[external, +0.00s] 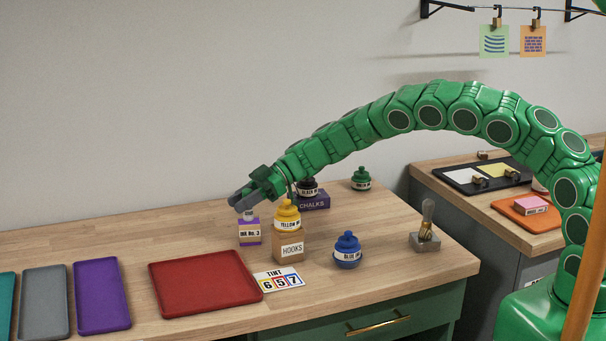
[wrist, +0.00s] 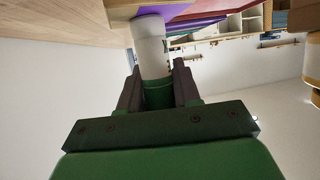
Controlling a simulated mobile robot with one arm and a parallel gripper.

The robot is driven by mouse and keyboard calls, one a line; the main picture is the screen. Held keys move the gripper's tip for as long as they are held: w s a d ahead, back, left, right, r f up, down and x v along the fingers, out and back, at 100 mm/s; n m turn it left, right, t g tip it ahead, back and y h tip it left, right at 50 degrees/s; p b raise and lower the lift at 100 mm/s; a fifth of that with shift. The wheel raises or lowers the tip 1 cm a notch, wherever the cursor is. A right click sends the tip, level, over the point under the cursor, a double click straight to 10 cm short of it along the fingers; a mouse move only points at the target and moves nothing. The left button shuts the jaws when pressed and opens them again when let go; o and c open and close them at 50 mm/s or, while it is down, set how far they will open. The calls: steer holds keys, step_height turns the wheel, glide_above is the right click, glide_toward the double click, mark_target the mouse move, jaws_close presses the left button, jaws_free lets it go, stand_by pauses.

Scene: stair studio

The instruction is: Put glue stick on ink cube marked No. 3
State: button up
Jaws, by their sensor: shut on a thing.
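The ink cube marked No. 3 (external: 250,236) is purple with a white label and sits on the wooden worktop, left of the HOOKS box. My gripper (external: 241,202) is right above it and shut on the glue stick. In the wrist view, the glue stick (wrist: 151,48) is a white cylinder with a green end, between the fingers of my gripper (wrist: 157,82). Its white end reaches a purple surface, likely the cube's. In the external view, only a short pale part of the stick (external: 248,214) shows above the cube. I cannot tell whether they touch.
A yellow ink bottle (external: 287,216) stands on the HOOKS box (external: 289,246) close to the right.

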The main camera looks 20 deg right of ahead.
steer(key=o, duration=1)
steer(key=shift+o, duration=0.2)
steer(key=shift+r, duration=0.1)
steer(key=v, duration=1.2)
